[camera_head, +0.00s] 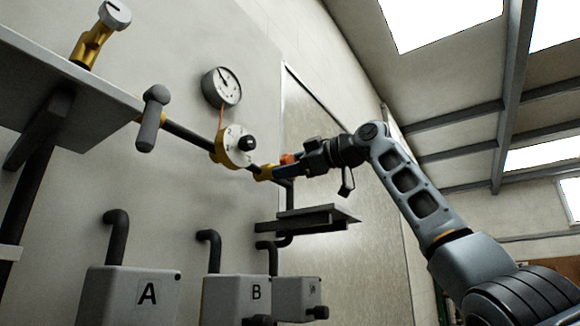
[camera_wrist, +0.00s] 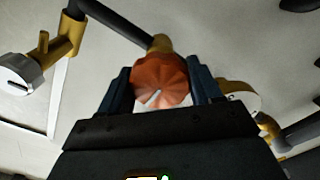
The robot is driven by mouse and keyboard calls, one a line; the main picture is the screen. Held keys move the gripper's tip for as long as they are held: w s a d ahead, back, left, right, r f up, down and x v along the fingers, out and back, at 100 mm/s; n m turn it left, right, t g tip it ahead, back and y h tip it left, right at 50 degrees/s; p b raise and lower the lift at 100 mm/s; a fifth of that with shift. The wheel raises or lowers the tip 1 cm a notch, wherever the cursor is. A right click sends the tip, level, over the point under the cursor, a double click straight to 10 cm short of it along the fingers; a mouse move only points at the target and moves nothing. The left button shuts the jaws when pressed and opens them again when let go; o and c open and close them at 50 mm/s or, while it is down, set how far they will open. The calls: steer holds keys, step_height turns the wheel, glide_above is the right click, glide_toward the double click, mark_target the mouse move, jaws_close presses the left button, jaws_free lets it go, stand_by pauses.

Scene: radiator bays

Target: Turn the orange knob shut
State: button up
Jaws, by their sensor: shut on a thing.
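The orange knob (camera_wrist: 160,82) is round and ribbed with a pale mark on its face, and sits at the end of a brass fitting (camera_wrist: 160,44). My gripper (camera_wrist: 163,90) is shut on it, with one dark blue finger on each side. In the head view, my gripper (camera_head: 284,169) reaches the orange knob (camera_head: 288,158) from the right, and its fingers hide most of the knob. The pale mark slants from lower left to upper right in the wrist view.
A round white dial on a brass body (camera_head: 236,147) and a gauge (camera_head: 221,87) are left of the knob. A T-handle (camera_head: 152,118) is farther left. A grey shelf (camera_head: 318,216) juts out below my gripper. Boxes marked A (camera_head: 130,295) and B (camera_head: 237,298) stand lower down.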

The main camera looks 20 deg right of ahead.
steer(key=shift+c, duration=0.8)
steer(key=shift+m, duration=0.3)
